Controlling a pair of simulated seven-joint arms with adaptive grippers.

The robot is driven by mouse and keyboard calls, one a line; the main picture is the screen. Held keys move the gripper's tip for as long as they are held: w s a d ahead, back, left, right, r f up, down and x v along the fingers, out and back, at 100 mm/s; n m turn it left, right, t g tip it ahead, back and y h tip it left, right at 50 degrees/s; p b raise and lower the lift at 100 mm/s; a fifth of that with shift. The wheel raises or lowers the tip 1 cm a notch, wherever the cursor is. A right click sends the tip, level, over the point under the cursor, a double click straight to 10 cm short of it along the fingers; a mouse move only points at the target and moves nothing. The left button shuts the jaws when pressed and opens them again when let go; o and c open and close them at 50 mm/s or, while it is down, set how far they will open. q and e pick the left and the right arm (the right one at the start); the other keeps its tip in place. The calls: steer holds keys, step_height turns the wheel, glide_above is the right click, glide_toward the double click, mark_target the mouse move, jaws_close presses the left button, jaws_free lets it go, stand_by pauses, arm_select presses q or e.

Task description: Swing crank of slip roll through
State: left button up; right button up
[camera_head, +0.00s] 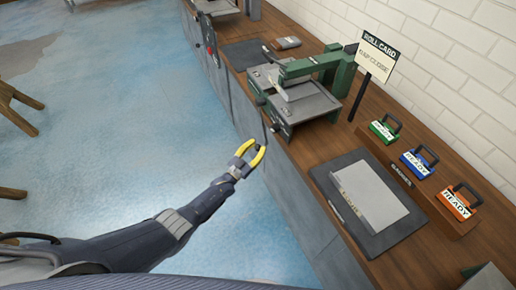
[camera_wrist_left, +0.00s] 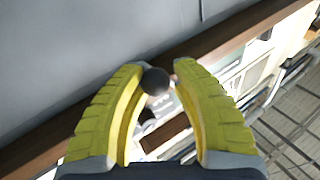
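The slip roll (camera_head: 305,103) is a grey and green machine on the wooden bench. Its dark crank hangs on the side facing the aisle, with a dark knob (camera_head: 275,127) low at its end. My left gripper (camera_head: 260,146) has yellow fingers and is open, just off the bench edge and a little short of the knob. My right gripper is not in view.
A sign reading ROLL CARD (camera_head: 377,57) stands behind the machine. A grey sheet (camera_head: 368,196) lies on a dark mat (camera_head: 325,181). Green (camera_head: 385,128), blue (camera_head: 419,161) and orange (camera_head: 458,202) handled blocks line the wall side.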

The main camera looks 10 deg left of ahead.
arm_select(q)
steer(key=o, duration=0.5)
steer(key=shift+f, duration=0.15)
steer(key=shift+s+d, duration=0.1)
steer(key=shift+s, duration=0.1)
steer(key=v, duration=1.1)
steer(key=shift+s+a, duration=0.25)
steer(key=shift+a, duration=0.1)
